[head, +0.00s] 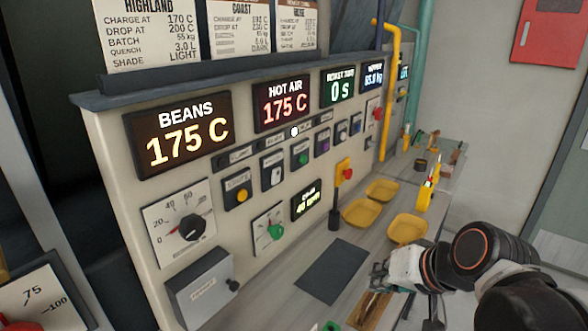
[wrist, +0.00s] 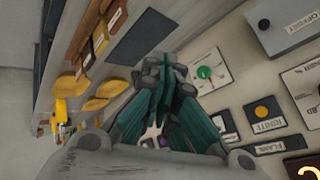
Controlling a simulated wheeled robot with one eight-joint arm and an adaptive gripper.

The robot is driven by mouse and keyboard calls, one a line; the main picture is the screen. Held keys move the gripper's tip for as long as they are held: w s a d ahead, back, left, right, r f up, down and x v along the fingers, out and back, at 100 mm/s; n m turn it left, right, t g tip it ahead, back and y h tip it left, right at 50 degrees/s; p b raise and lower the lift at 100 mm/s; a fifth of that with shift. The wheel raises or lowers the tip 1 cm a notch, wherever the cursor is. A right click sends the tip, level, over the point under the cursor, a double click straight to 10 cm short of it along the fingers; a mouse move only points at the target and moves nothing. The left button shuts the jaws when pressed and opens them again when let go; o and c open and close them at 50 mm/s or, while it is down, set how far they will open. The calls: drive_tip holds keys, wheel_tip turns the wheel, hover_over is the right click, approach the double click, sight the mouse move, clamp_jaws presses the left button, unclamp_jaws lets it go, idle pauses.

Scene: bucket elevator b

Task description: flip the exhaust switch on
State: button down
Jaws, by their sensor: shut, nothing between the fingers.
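The cream control panel (head: 125,185) carries a row of small switches and buttons under dark label strips. I cannot read which label says exhaust. A switch plate with a pale toggle (head: 272,170) is between a yellow button (head: 238,193) and a green button (head: 302,156). Two more small switch plates (head: 342,132) are further right, past a purple button (head: 323,144). My gripper (head: 378,275) is over the counter at lower right, apart from the panel. In the wrist view its teal fingers (wrist: 165,68) are closed together and empty, and they hide part of the panel.
Yellow trays (head: 382,190) and a dark mat (head: 332,270) lie on the grey counter. A scoop-like handle (head: 335,212) stands near the panel. A grey box (head: 200,288) juts out at lower left. A yellow pipe (head: 391,90) rises at the back. Space before the switches looks clear.

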drive_tip(key=w+a+r+m+t+y+p, duration=0.2)
drive_tip(key=w+y, duration=0.4)
drive_tip(key=w, duration=0.4)
drive_tip(key=w+a+r+m+t+y+p, duration=0.2)
drive_tip(key=w+y, duration=0.4)
drive_tip(key=w, duration=0.4)
drive_tip(key=shift+w+a+r+m, duration=0.4)
drive_tip(key=shift+a+r+m, duration=0.2)
drive_tip(key=shift+a, duration=0.6)
drive_tip(key=shift+a, duration=0.1)
drive_tip(key=b, duration=0.1)
approach(276, 176)
drive_tip(key=w+a, duration=0.1)
drive_tip(key=w, duration=0.1)
drive_tip(key=w+a+r, duration=0.1)
drive_tip(key=w, duration=0.1)
drive_tip(key=w+a+r, duration=0.1)
drive_tip(key=w, duration=0.1)
drive_tip(key=shift+w+a+r, duration=0.2)
drive_tip(key=shift+w, duration=0.05)
drive_tip(key=shift+a+r, duration=0.1)
